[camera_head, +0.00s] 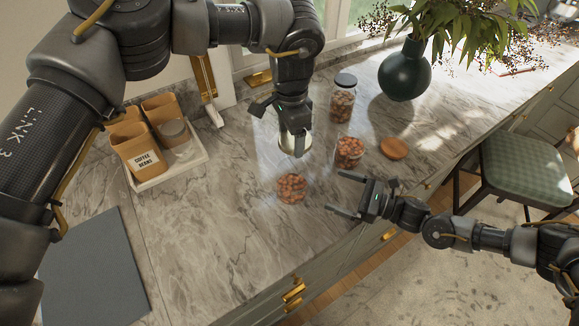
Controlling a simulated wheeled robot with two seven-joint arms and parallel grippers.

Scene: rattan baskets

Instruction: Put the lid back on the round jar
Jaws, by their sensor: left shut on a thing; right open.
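My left gripper (293,132) reaches down over the counter from above and is shut on a pale round thing (295,146), mostly hidden beneath it; I cannot tell if this is a lid. A low round jar (292,188) of reddish-brown nuts stands just in front of it, with the contents visible from above. Another nut-filled jar (348,153) stands to the right with its contents showing.
A tall jar with a black lid (343,98) and a dark green vase (404,72) stand behind. A white tray (188,166) with canisters is at left, near a grey mat (95,268). The front middle of the marble counter (215,240) is clear.

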